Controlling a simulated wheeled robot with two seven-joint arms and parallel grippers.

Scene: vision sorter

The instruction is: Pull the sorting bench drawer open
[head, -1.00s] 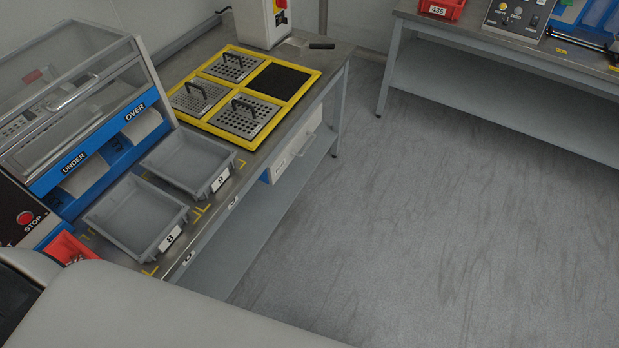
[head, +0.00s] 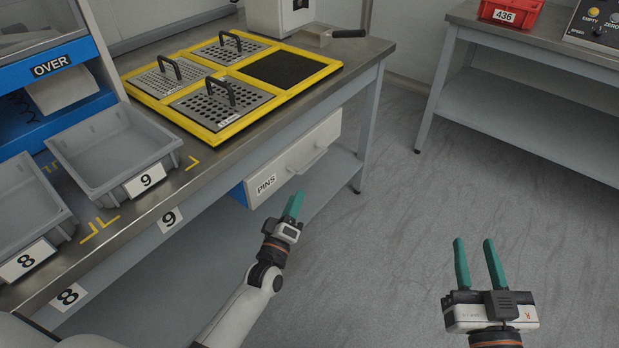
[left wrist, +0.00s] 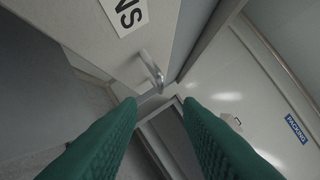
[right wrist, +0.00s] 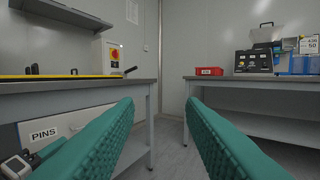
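The sorting bench drawer (head: 300,160) is a light grey front labelled PINS under the bench top, and it looks shut. Its bar handle (head: 307,162) is on the front's right part. In the left wrist view the handle (left wrist: 152,72) lies ahead, just beyond and between the fingertips. My left gripper (head: 293,207) is in front of and below the drawer, apart from the handle. Its green fingers are spread and empty in the left wrist view. My right gripper (head: 474,245) is open and empty over the floor at the right. The drawer label also shows in the right wrist view (right wrist: 43,135).
The bench top (head: 215,158) carries a yellow-framed tray (head: 335,68) with perforated plates, and grey bins (head: 100,165) at the left. A lower shelf (head: 335,175) runs beneath the drawer. A second bench (head: 540,45) holds a red bin (head: 508,14). Floor between benches is clear.

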